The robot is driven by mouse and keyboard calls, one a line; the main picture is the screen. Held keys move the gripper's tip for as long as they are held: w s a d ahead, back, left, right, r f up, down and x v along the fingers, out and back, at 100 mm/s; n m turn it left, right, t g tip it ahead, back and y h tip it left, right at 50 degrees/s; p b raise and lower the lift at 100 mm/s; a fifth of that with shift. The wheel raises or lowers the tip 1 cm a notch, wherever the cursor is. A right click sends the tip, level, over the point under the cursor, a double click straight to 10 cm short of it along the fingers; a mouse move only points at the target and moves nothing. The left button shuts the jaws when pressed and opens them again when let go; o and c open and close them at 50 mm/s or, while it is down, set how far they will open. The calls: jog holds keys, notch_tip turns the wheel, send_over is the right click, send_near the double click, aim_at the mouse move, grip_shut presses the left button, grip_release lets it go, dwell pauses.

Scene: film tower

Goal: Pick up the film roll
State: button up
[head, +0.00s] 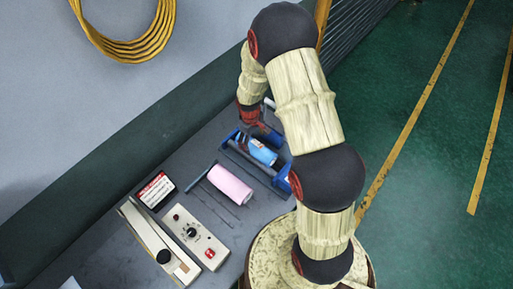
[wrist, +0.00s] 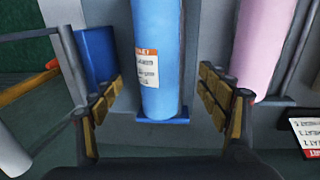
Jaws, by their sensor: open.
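A blue film roll (head: 262,152) with an orange-and-white label lies in a blue cradle (head: 231,153) on the grey bench. It also fills the middle of the wrist view (wrist: 155,40), running away from me. My gripper (head: 251,129) is over the far end of this roll in the head view. In the wrist view my gripper (wrist: 160,88) is open, with one finger on each side of the blue roll and gaps between. A pink roll (head: 230,185) lies on a dark rack to the left of it, and at the upper right of the wrist view (wrist: 264,40).
A red-and-white label box (head: 154,190), a control box (head: 193,233) with a knob and red buttons, and a long pale device (head: 150,240) stand at the bench's near left. A yellow cable coil (head: 130,50) hangs on the wall. The green floor is open at right.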

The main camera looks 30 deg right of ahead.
aim_at(255, 144)
jog(key=shift+w+d+f, duration=0.1)
jog(key=shift+d+f, duration=0.1)
jog(key=shift+f, duration=0.35)
jog(key=shift+w+d+f, duration=0.1)
jog(key=shift+d+f, duration=0.05)
jog(key=shift+f, duration=0.35)
jog(key=shift+s+d+f+p, duration=0.1)
jog(key=shift+f+p, duration=0.15)
jog(key=shift+f, duration=1)
jog(key=shift+d+f+p, duration=0.1)
jog(key=shift+f+p, duration=0.1)
jog(key=shift+f, duration=1)
jog(key=shift+c, duration=0.3)
jog(key=c, duration=1.7)
grip_shut()
jog(key=shift+r, duration=0.1)
